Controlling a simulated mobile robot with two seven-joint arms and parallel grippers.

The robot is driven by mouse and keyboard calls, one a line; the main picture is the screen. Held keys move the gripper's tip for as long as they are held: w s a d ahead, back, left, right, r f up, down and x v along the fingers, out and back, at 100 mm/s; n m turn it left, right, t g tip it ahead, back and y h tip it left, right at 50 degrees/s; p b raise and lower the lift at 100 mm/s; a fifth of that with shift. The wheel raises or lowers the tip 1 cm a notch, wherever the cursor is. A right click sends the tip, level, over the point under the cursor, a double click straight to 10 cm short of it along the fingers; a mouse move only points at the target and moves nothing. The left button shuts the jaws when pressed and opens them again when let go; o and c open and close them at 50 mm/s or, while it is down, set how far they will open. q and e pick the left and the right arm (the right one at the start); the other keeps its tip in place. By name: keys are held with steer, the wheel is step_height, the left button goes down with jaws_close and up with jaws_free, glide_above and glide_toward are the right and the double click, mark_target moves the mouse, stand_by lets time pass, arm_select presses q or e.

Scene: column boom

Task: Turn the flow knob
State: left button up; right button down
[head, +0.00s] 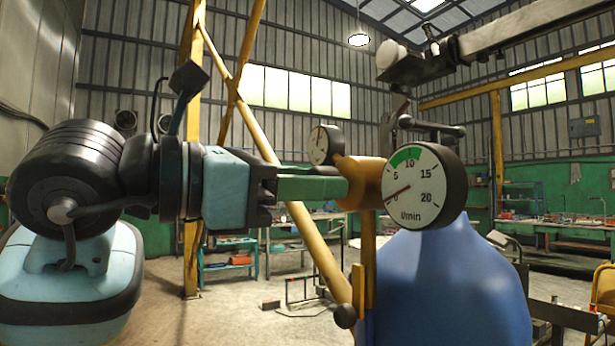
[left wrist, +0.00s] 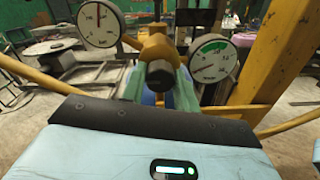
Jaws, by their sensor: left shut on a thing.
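The flow knob (left wrist: 160,73) is a dark round knob on the end of a brass-yellow regulator body (head: 360,182). In the left wrist view it sits between the two green fingers of my left gripper (left wrist: 158,92), which is shut on it. In the head view my left gripper (head: 312,184) reaches in from the left, and its fingers hide the knob. The l/min flow gauge (head: 423,187) has a green band around 10, and its needle points near 0. It also shows in the left wrist view (left wrist: 213,60). My right gripper is not in view.
A second gauge (head: 325,145) stands behind the regulator. A blue gas cylinder (head: 440,285) is below the flow gauge. Yellow frame bars (head: 285,205) run close behind my left gripper. Workbenches and a teal shelf (head: 228,262) are farther back.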

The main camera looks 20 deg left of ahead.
arm_select(q)
steer(key=shift+m+p, duration=1.85)
steer(key=shift+m, duration=5.05)
steer(key=o, duration=1)
steer(key=shift+d, duration=0.1)
steer(key=shift+c, duration=0.2)
steer(key=shift+y, duration=0.3)
